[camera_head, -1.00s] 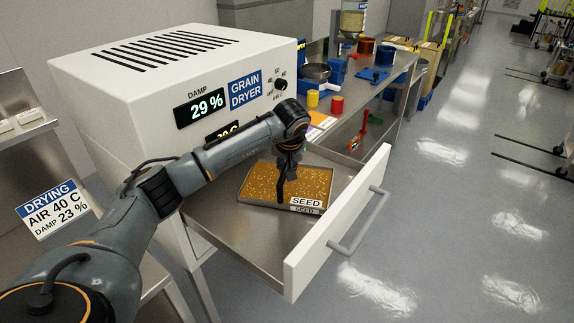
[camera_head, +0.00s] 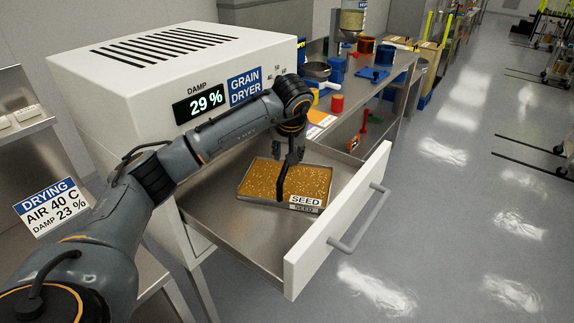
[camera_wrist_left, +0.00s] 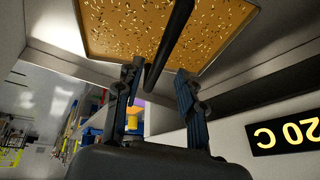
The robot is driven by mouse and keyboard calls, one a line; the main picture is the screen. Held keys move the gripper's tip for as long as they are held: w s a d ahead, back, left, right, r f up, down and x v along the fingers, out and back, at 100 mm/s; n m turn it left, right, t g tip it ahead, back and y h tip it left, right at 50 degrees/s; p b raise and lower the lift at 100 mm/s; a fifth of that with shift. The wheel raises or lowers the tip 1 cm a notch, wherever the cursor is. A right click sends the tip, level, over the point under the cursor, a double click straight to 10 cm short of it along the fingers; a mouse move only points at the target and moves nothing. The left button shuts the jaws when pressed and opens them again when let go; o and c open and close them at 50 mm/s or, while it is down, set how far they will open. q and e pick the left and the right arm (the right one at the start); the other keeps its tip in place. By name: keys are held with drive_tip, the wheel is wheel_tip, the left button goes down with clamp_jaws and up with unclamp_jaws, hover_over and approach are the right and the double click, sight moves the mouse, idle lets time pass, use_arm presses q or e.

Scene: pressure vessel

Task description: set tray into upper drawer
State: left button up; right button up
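The tray (camera_head: 262,182) of golden seed, with a white SEED label, lies inside the pulled-out drawer (camera_head: 235,225) of the grain dryer and looks flat on its floor. A dark bar (camera_head: 281,186) rises from the tray. My left gripper (camera_head: 293,153) is just above the tray at the top of this bar. In the left wrist view the two fingers (camera_wrist_left: 160,92) are apart, with the dark bar (camera_wrist_left: 170,42) showing in the gap and the seed behind it. I cannot tell whether a finger touches the bar. My right gripper is not in view.
The white grain dryer (camera_head: 150,80) stands behind the drawer, its display reading 29 %. The drawer's white front (camera_head: 335,225) with a grey handle (camera_head: 358,222) faces right. A bench with red and yellow pots stands behind. Drawer floor is bare left of the tray.

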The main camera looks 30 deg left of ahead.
use_arm(q)
drive_tip(key=v, duration=0.6)
drive_tip(key=shift+b, duration=0.4)
drive_tip(key=shift+s+r, duration=0.1)
drive_tip(key=shift+r, duration=0.1)
